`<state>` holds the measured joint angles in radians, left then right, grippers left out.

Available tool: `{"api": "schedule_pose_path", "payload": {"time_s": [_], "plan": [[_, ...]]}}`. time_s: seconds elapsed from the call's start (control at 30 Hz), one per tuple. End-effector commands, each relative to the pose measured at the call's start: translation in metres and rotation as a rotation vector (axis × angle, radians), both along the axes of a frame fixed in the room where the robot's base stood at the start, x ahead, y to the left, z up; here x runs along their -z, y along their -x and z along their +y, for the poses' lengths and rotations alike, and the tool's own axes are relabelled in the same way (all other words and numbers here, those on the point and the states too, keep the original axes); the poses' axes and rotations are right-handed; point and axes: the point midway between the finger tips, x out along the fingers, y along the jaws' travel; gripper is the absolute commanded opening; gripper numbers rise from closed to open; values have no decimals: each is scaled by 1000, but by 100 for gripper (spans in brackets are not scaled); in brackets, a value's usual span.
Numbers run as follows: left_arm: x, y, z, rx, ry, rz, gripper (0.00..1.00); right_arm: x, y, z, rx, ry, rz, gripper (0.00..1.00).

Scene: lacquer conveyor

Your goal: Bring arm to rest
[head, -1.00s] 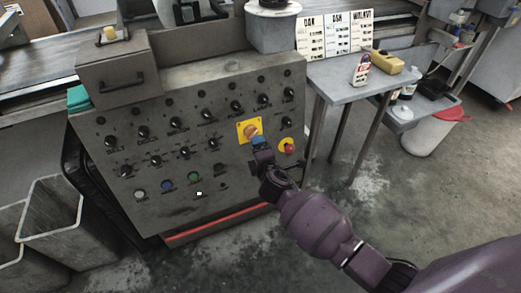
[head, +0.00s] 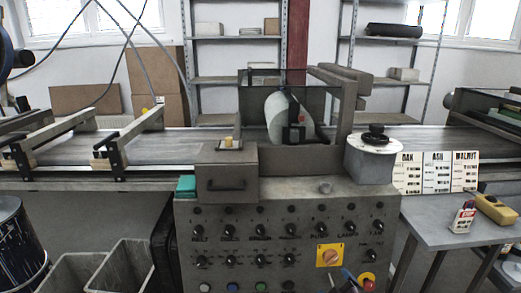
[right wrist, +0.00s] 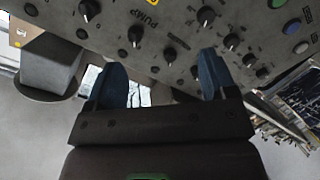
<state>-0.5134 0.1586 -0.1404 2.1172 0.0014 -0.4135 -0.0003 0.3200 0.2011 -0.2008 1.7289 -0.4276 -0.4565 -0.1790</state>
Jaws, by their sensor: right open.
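My right gripper (right wrist: 160,80) is open and empty in the right wrist view, its two blue fingertips spread apart before the grey control panel (right wrist: 180,30). I cannot tell its exact gap to the panel. The rest of that arm is out of frame. My left gripper is in neither view.
A side table (head: 430,236) with a yellow device (head: 496,209) stands right of the panel. The conveyor (head: 205,141) runs behind it. Grey bins (head: 122,268) and a dark drum (head: 18,250) stand at left. Open floor shows between panel and table.

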Motion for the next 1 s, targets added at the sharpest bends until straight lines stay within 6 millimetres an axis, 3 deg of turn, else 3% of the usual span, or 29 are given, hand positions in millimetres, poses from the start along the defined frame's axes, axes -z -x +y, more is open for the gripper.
{"api": "schedule_pose_path", "payload": {"time_s": [0.17, 0.5, 0.8, 1.0], "plan": [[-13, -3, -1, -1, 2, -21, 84, -9, 48, -10, 32, -229, 36, 78], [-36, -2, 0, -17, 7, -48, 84, -9, 165, -38, 142, -575, 144, 78], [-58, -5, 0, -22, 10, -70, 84, 5, 273, -66, 271, -652, 260, 78], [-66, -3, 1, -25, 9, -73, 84, 21, 324, -77, 338, -642, 333, 78]]}}
